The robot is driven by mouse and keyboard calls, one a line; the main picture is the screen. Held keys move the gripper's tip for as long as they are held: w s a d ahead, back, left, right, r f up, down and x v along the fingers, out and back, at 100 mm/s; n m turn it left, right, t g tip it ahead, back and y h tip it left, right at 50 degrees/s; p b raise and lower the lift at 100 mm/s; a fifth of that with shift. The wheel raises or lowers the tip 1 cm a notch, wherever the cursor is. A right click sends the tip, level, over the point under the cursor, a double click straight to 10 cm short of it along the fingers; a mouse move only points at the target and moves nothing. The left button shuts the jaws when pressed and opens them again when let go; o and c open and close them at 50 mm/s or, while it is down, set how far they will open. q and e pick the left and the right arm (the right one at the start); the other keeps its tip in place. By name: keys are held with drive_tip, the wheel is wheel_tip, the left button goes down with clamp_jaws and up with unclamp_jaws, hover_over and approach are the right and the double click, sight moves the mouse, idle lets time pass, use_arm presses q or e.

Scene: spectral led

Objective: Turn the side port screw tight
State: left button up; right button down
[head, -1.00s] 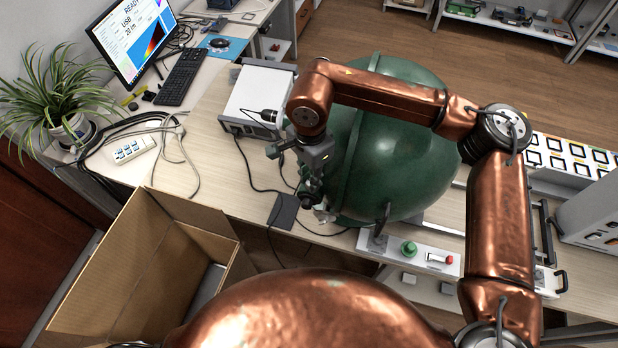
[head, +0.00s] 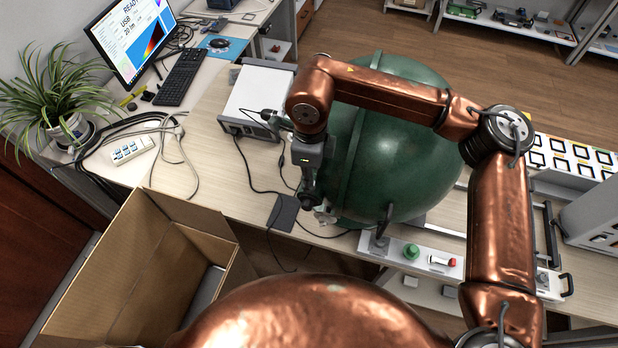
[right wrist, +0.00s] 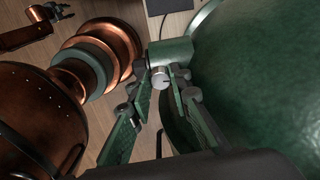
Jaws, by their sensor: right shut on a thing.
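The large green sphere (head: 385,150) stands on the bench in the head view and fills the right of the right wrist view (right wrist: 260,80). Its side port (right wrist: 170,50) is a short green cylinder. The side port screw (right wrist: 160,77) is a small silver knob on that port. My right gripper (right wrist: 160,88) reaches the screw, its two green-padded fingers on either side of the knob, shut on it. In the head view my right gripper (head: 323,211) is at the sphere's lower left side, and the screw is too small to make out. My left gripper is not in view.
A white instrument box (head: 258,95) with cables stands left of the sphere. A cardboard box (head: 115,270) stands open at the lower left. A white panel with a green knob (head: 411,252) and a red-tipped part lies in front of the sphere. A black plate (head: 284,212) lies near the gripper.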

drive_tip(key=m, duration=0.4)
drive_tip(key=shift+w+d+m, duration=0.1)
drive_tip(key=shift+m, duration=2.2)
drive_tip(key=c, duration=1.8)
unclamp_jaws()
drive_tip(key=shift+o, duration=0.2)
